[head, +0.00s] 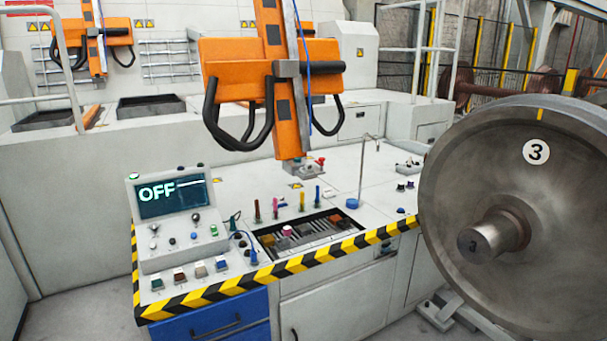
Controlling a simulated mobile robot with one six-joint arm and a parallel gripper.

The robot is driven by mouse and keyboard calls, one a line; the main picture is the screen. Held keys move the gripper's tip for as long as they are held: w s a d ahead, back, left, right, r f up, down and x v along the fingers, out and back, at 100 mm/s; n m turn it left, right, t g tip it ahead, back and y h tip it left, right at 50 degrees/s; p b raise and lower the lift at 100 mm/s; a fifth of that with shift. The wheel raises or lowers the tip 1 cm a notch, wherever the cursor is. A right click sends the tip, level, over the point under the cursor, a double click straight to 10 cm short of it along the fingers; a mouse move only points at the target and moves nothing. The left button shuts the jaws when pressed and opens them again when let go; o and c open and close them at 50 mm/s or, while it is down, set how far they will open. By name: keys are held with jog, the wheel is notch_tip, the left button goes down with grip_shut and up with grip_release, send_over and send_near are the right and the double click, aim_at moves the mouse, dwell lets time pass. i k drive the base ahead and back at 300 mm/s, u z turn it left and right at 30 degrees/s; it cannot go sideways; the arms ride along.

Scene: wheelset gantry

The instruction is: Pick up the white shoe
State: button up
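I cannot make out a white shoe for certain. A recessed dark tray (262,241) in the workbench top holds several small pieces. A brownish piece (336,219) lies towards the tray's right end, among grey slats. My gripper is not in view.
The workbench (345,175) has a striped front edge and an OFF panel (175,198) at left. Upright coloured tools (302,200) stand behind the tray. An orange hanging unit (290,120) with black handles is above. A large wheel (500,190) stands at right.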

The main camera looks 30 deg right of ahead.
aim_at(309, 169)
jog(key=z, duration=0.05)
jog(key=i, duration=1)
jog(key=u, duration=0.05)
